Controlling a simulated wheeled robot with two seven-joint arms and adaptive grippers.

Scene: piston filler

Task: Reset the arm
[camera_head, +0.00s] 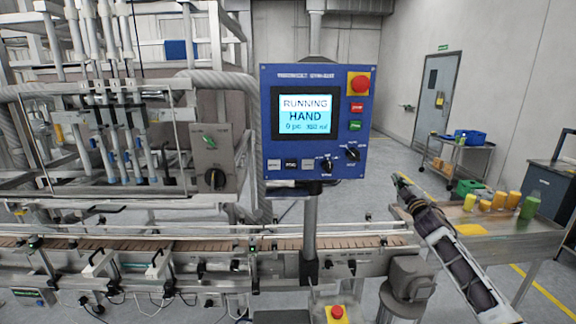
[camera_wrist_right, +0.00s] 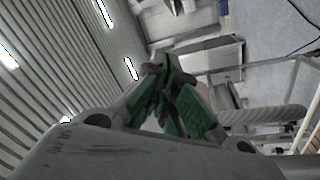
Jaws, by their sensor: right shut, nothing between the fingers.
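My right arm comes in from the lower right in the head view. Its gripper (camera_head: 404,190) points up and away, just right of the blue control panel (camera_head: 268,150). In the right wrist view the gripper's green-padded fingers (camera_wrist_right: 172,95) are closed together with nothing between them. The panel's screen (camera_head: 306,113) reads RUNNING and HAND. The panel stands on a grey post, and the gripper is apart from it. My left gripper does not show in either view.
A conveyor (camera_head: 180,243) runs across the front, below the filler nozzles (camera_head: 120,110). A side table (camera_head: 520,238) at right holds several yellow containers (camera_head: 485,205) and a green bottle (camera_head: 529,207). A trolley (camera_head: 470,155) stands near the grey door (camera_head: 436,90). Open floor lies behind.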

